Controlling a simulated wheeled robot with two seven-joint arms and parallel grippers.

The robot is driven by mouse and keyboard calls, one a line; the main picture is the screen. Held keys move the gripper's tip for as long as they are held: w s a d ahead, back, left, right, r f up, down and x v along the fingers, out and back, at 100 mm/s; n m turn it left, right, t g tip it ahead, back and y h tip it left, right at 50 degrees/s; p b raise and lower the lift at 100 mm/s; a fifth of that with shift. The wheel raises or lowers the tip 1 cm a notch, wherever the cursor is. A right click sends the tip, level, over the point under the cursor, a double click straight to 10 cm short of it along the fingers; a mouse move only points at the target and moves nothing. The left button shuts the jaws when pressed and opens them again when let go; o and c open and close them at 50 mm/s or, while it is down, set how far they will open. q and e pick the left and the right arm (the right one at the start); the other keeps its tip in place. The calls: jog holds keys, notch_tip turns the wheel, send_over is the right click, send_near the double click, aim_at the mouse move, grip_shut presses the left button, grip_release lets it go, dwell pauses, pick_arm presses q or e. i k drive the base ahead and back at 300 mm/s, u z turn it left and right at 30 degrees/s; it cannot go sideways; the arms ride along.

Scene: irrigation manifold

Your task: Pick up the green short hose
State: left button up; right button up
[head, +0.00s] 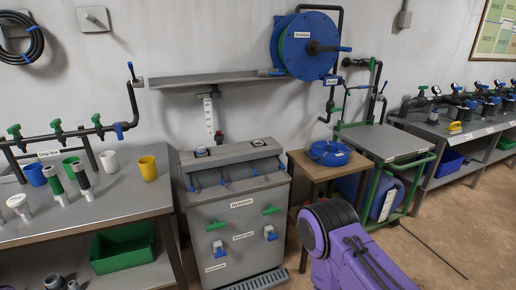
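A short dark green upright cylinder (53,179) with a white lower end stands on the left metal table (125,196); it may be the green short hose, but it is too small to be sure. A similar black cylinder (82,176) with a white lower end stands just right of it. A green cup-like piece (71,166) is close behind them. Neither of my grippers shows in the head view.
A yellow cup (148,168), a white cup (109,162) and a drip-line pipe with green valves (55,126) share the left table. A green bin (123,248) sits below. A grey cabinet (235,235) stands to the right. A purple-and-black arm part (350,255) fills the bottom right.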

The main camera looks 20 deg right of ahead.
aim_at(60, 195)
jog(key=z, duration=0.45)
jog(key=i, duration=0.95)
jog(key=u, duration=0.1)
